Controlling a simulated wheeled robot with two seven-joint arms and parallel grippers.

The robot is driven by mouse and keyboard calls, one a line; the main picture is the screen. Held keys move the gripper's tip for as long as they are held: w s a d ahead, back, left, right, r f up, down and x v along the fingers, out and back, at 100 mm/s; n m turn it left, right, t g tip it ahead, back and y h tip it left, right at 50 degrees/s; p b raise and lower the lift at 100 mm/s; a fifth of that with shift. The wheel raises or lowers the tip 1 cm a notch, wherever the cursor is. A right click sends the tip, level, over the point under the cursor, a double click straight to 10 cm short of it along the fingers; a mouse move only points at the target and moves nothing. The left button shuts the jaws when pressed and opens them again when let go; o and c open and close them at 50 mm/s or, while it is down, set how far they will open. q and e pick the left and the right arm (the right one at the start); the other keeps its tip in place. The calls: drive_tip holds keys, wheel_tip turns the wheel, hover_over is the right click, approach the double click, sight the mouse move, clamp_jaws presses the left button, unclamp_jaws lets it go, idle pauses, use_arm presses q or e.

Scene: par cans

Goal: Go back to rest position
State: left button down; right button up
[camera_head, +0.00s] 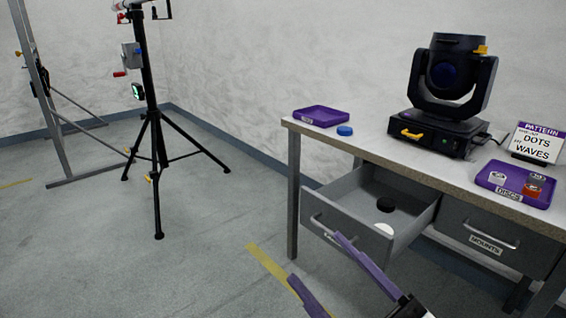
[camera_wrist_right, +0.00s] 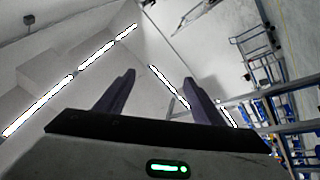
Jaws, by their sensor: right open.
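My right gripper (camera_head: 326,270) is at the lower middle of the head view, in front of the open drawer (camera_head: 345,245). Its two purple fingers are apart with nothing between them. In the right wrist view the same gripper (camera_wrist_right: 158,82) shows its fingers spread and empty, with walls and light strips beyond. My left gripper is not in view. The open drawer holds a black disc (camera_head: 386,205) and a white disc (camera_head: 383,229), the white one partly hidden by the drawer front.
The desk (camera_head: 380,148) bears a moving-head light (camera_head: 450,85), an empty-looking purple tray (camera_head: 322,115), a blue disc (camera_head: 344,130), a discs tray (camera_head: 515,195) and a pattern sign (camera_head: 537,143). The mounts drawer (camera_head: 490,240) is shut. A black tripod stand (camera_head: 155,135) stands left; floor between is clear.

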drive_tip(key=s+d+f+m+g+h, duration=0.1)
drive_tip(key=d+f+m+h, duration=0.2)
drive_tip(key=f+m+h, duration=0.45)
drive_tip(key=s+d+f+m+h, duration=0.1)
drive_tip(key=d+f+m+h, duration=0.3)
drive_tip(key=f, duration=0.7)
drive_tip(key=s+d+f+m+g+p, duration=0.1)
drive_tip(key=s+f+m+g, duration=0.45)
drive_tip(key=s+f, duration=0.7)
use_arm(q)
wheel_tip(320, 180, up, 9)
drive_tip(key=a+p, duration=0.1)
drive_tip(key=p, duration=1.3)
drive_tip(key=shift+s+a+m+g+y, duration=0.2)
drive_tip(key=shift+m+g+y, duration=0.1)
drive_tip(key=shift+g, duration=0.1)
use_arm(e)
wheel_tip(320, 180, up, 8)
drive_tip(key=w+d+n+g+h, duration=0.1)
drive_tip(key=shift+d+n+h, duration=0.15)
drive_tip(key=shift+n+h, duration=0.2)
drive_tip(key=shift+n, duration=0.05)
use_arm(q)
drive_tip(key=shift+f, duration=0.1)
use_arm(e)
drive_tip(key=shift+w+f, duration=0.1)
drive_tip(key=shift+f, duration=0.05)
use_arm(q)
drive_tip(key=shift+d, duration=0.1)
